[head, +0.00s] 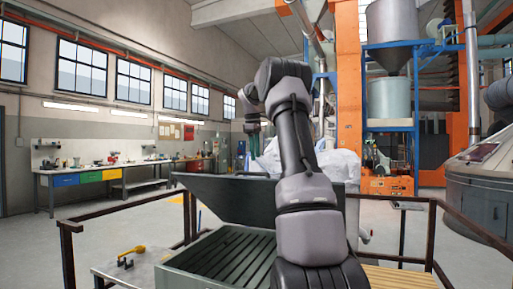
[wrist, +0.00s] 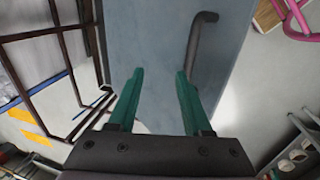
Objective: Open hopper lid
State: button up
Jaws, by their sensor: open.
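The hopper lid (head: 225,197) is a dark grey panel, raised and tilted back behind the hopper (head: 235,255), whose slatted grate is exposed. In the wrist view a blue-grey panel, seemingly the lid (wrist: 150,35), fills the middle, with a dark bent bar handle (wrist: 197,45) on it. My gripper (wrist: 160,72) has two green fingers, spread apart with nothing between them. The handle is beside the right finger, and its lower end shows close to that finger; I cannot tell whether they touch. In the head view my arm covers the right part of the lid and hopper.
Brown railings (head: 120,208) flank the hopper on both sides. A yellow lever (head: 132,251) sits on a surface at the left. A white sack (head: 335,165) stands behind my arm. The floor beyond the left railing is clear up to a workbench (head: 90,180).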

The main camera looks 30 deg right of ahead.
jog(key=shift+w+d+r, duration=0.2)
jog(key=shift+d+r, duration=0.05)
jog(key=shift+r, duration=0.4)
jog(key=shift+w+d+r, duration=0.15)
jog(key=shift+d+r, duration=0.1)
jog(key=shift+r, duration=0.35)
